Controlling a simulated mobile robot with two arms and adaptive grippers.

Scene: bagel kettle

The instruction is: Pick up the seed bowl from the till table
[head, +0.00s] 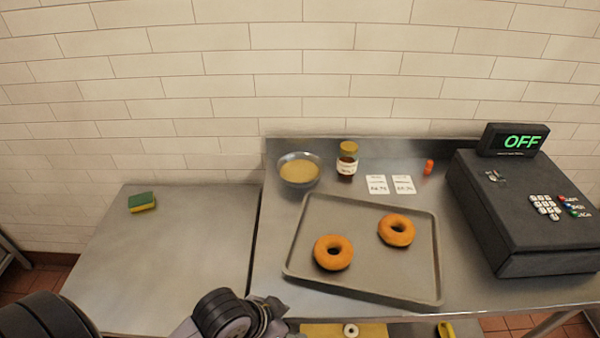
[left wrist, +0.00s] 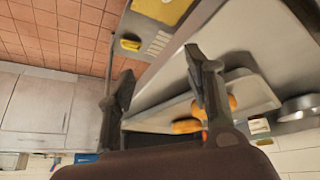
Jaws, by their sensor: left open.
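The seed bowl (head: 300,184), a dark metal bowl filled with tan seeds, stands upright at the back left of the steel till table (head: 500,291). In the left wrist view a round grey metal bowl (left wrist: 299,110) shows at the right edge. My left gripper (head: 277,316) is at the bottom of the head view, in front of the table and well short of the bowl. In the left wrist view its two fingers (left wrist: 160,84) stand apart with nothing held between them. My right gripper is not in view.
A tray (head: 369,258) with two bagels lies in front of the bowl. A jar (head: 347,160) stands just right of the bowl, beside two price cards. The till (head: 530,215) fills the right side. A lower-left steel table holds a sponge (head: 142,202).

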